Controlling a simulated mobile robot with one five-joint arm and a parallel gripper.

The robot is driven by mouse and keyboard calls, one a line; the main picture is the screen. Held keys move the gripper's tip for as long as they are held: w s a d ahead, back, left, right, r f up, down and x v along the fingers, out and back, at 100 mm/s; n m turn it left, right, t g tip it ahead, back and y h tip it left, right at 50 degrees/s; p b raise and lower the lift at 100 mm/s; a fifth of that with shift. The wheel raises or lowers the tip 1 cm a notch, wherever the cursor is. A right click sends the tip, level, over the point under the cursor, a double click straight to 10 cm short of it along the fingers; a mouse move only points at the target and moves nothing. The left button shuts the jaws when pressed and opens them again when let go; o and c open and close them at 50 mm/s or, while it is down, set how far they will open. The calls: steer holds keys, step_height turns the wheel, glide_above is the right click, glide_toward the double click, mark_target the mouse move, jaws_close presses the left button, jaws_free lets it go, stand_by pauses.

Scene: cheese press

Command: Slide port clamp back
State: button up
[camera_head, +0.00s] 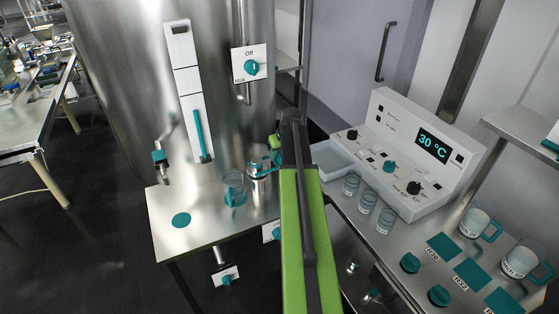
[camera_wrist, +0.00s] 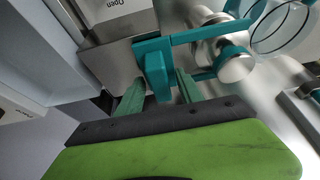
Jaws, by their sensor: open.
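The port clamp shows in the wrist view as a teal bracket with a block-shaped handle (camera_wrist: 154,68), next to a metal port fitting (camera_wrist: 232,62). In the head view, the teal clamp (camera_head: 262,171) is at the tank's side, partly hidden by my arm. My gripper (camera_wrist: 160,84) has its two green fingers apart, one on each side of the clamp's handle. I cannot tell whether they touch it. In the head view my gripper (camera_head: 276,147) is at the clamp and largely hidden by the arm.
A glass jug with a teal handle (camera_head: 234,189) stands on the metal shelf (camera_head: 172,245) left of the clamp. A clear round vessel (camera_wrist: 285,24) is beside the port. A control box (camera_head: 410,150), small glasses and mugs (camera_head: 476,222) fill the right counter.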

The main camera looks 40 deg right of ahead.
jaws_close()
stand_by(1.4)
